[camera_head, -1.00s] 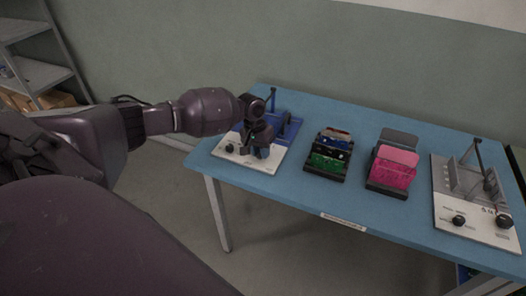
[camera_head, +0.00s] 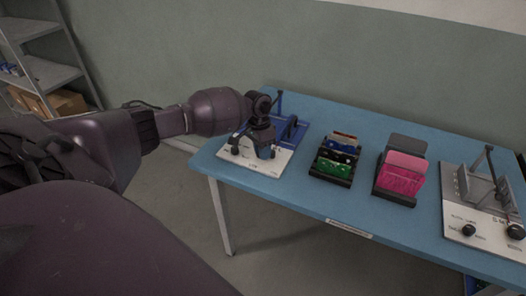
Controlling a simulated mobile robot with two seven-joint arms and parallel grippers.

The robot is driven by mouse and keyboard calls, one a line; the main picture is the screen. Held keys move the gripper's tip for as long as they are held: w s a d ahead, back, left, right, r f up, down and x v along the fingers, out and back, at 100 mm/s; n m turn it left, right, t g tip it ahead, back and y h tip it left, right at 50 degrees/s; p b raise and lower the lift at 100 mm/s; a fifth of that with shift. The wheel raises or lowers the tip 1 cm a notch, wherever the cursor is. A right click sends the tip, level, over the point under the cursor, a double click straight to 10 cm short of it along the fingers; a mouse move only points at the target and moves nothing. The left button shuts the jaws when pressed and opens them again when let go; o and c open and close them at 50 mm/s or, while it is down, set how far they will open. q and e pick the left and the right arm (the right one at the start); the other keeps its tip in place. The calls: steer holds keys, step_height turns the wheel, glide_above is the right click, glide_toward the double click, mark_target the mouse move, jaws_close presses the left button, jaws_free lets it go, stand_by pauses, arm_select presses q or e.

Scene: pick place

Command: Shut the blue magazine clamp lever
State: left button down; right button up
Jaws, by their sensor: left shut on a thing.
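The blue magazine (camera_head: 293,131) stands on a pale base plate (camera_head: 275,167) at the left end of the table. A thin dark upright post (camera_head: 279,101) shows at its back; I cannot tell whether it is the clamp lever. My left gripper (camera_head: 263,150) is over the front of this fixture, pointing down, and covers part of it. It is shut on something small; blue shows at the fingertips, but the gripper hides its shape. A black knob (camera_head: 234,149) sits at the plate's left front. My right gripper is not in view.
The blue table (camera_head: 330,197) also holds a black rack with green and blue boards (camera_head: 334,163), a rack with pink boards (camera_head: 401,178), and a grey fixture (camera_head: 478,189) with black knobs at right. Grey shelves (camera_head: 48,72) stand at far left.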

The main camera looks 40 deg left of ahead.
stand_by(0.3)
arm_select(q)
steer(key=c, duration=1)
jaws_free()
steer(key=r, duration=0.3)
steer(key=a+r+p, duration=0.1)
steer(key=r, duration=0.3)
steer(key=a+r, duration=0.1)
steer(key=r, duration=0.2)
steer(key=shift+w+r+p, duration=0.3)
